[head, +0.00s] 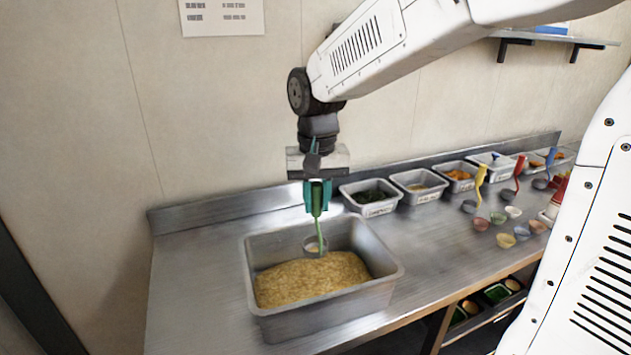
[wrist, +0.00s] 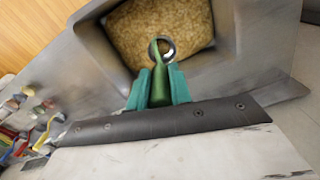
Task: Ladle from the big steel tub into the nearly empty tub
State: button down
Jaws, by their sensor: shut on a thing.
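The big steel tub (head: 377,293) stands on the steel counter and holds a yellow-brown grainy food (head: 310,278). My gripper (head: 317,196), with teal fingers, is shut on the green handle of a ladle (head: 317,222). The ladle hangs upright, and its round bowl (head: 314,244) is inside the tub's opening near the back wall, seemingly above the food. In the wrist view the ladle bowl (wrist: 161,49) shows over the food. I cannot tell whether the bowl holds food. A small steel tub (head: 419,187) in the back row looks nearly empty, with a little pale content.
A tub with dark green content (head: 370,198) and a tub with orange content (head: 457,176) flank the small tub. Ladles with yellow (head: 479,181), red and blue handles and several small bowls (head: 505,241) lie to the right. The counter left of the big tub is clear.

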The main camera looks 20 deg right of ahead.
aim_at(317, 185)
notch_tip(317, 185, down, 11)
jog(key=shift+r, duration=0.15)
dwell(0.4)
jog(key=shift+r, duration=0.1)
dwell(1.2)
jog(key=shift+r, duration=7.7)
